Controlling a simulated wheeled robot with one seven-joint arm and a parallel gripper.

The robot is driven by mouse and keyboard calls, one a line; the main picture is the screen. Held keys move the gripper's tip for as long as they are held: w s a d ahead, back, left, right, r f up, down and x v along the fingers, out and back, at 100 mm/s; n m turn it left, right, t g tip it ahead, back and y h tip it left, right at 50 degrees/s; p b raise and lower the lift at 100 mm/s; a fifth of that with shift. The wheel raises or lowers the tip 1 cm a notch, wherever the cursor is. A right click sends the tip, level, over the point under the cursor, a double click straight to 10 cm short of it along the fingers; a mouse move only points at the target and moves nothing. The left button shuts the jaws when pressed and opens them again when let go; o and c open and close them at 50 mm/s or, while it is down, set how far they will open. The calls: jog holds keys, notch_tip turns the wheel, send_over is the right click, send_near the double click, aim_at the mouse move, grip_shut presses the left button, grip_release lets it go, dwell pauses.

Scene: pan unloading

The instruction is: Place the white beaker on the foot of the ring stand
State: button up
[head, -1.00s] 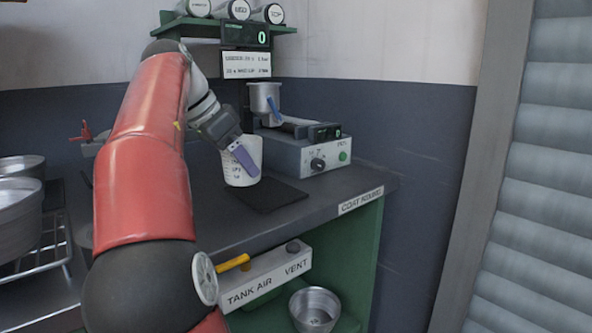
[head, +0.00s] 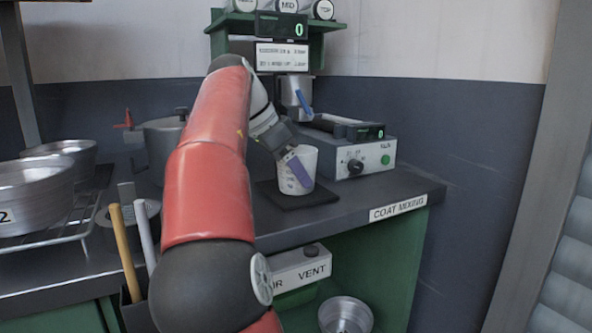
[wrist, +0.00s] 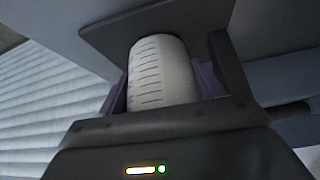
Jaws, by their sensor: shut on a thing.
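The white beaker (head: 308,157) is upright in my gripper (head: 297,171), whose purple fingers are shut on its sides. Its dark scale marks show in the wrist view (wrist: 160,72). In the head view the beaker appears over a flat black plate (head: 322,197) on the bench; I cannot tell whether its base touches it. The plate looks like the foot of the ring stand. Behind the beaker, a metal cup with a blue handle (head: 298,92) hangs higher up. The stand's post and ring are not clearly visible.
A grey instrument box (head: 345,160) with knob and green button stands close right of the beaker. A shelf with jars (head: 275,22) is above. Metal pans (head: 35,195) sit on a wire rack at left. The bench (head: 400,190) is clear at front right.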

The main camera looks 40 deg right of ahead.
jog(key=shift+f, duration=0.2)
jog(key=o, duration=0.7)
jog(key=shift+r, duration=0.1)
jog(key=shift+r, duration=0.2)
jog(key=w+a, duration=0.1)
jog(key=a, duration=0.2)
jog(key=w+a, duration=0.1)
jog(key=a, duration=0.3)
jog(key=w+a+r, duration=0.1)
jog(key=a, duration=0.3)
jog(key=shift+w+p, duration=0.3)
jog(key=shift+w+a, duration=0.15)
jog(key=shift+a, duration=0.35)
jog(key=shift+f, duration=0.1)
